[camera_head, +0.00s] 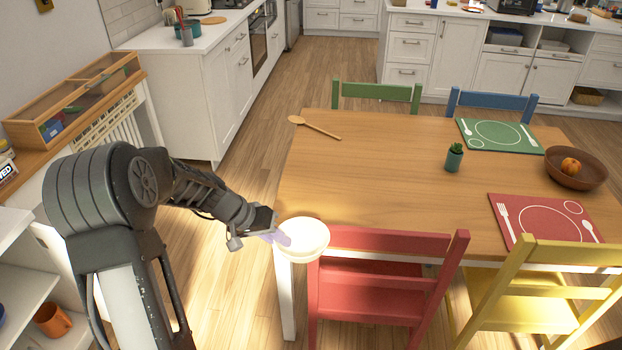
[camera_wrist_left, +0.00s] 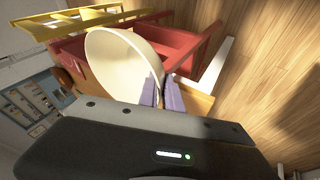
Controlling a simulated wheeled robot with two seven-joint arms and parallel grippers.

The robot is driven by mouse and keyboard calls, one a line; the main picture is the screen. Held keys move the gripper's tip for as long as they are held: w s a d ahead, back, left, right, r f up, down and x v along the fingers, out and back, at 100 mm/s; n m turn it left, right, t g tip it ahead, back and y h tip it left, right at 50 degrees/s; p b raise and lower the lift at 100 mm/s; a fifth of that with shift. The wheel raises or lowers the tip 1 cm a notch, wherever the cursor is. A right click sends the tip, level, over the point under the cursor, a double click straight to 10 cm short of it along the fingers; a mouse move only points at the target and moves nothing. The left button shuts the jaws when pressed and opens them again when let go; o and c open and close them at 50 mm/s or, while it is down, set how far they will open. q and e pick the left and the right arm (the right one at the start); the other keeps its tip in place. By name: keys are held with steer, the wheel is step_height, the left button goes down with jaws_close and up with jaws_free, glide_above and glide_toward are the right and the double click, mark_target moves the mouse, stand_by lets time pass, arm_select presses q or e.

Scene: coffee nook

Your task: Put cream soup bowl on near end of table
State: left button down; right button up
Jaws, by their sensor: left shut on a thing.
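The cream soup bowl (camera_head: 305,238) is at the near left corner of the wooden table (camera_head: 390,165) in the head view. My left gripper (camera_head: 282,239) is shut on the bowl's left rim with its pale purple fingers. In the left wrist view the bowl (camera_wrist_left: 122,68) fills the space ahead of the fingers (camera_wrist_left: 161,94), which pinch its edge. The bowl overlaps the table corner and the red chair's top in the head view; I cannot tell whether it touches the table. My right gripper is not in view.
A red chair (camera_head: 375,275) and a yellow chair (camera_head: 535,300) stand at the near side. A wooden spoon (camera_head: 318,128), a small potted plant (camera_head: 454,160), a green placemat (camera_head: 468,136), a red placemat (camera_head: 510,210) and a brown bowl (camera_head: 560,179) are on the table. The table's left half is mostly clear.

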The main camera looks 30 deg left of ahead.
arm_select(q)
steer(key=a+r+n+t+y+p, duration=0.1)
steer(key=a+r+n+y, duration=0.4)
steer(key=a+r+n, duration=0.3)
steer(key=shift+w+a+r+t+p, duration=0.15)
steer(key=shift+w+a+t+p, duration=0.25)
steer(key=shift+a, duration=0.7)
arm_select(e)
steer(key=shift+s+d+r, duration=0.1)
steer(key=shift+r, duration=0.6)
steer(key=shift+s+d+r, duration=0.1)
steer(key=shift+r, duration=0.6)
arm_select(q)
steer(key=shift+w, duration=0.1)
